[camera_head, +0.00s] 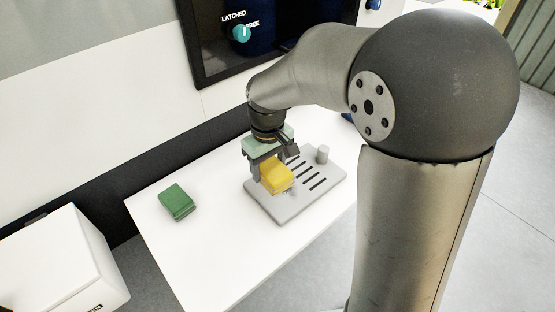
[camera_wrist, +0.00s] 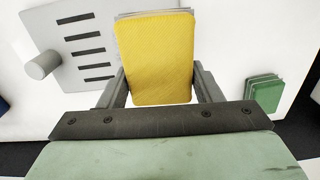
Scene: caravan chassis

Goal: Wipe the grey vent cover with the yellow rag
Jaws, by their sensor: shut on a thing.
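The yellow rag (camera_head: 277,176) is a folded pad held between the fingers of my gripper (camera_head: 270,172). In the wrist view the rag (camera_wrist: 155,55) fills the space between the two fingers of my gripper (camera_wrist: 157,85). The grey vent cover (camera_head: 318,194) is a flat plate with dark slots and an upright cylindrical knob, lying on the white table. It shows at the upper left of the wrist view (camera_wrist: 72,17). The rag is over the left part of the cover in the head view. I cannot tell whether it touches the cover.
A folded green rag (camera_head: 177,202) lies on the white table (camera_head: 225,260), left of the vent cover. A white box (camera_head: 65,260) stands at the lower left. A dark panel with a teal knob (camera_head: 241,33) is on the wall behind. The table's front left is clear.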

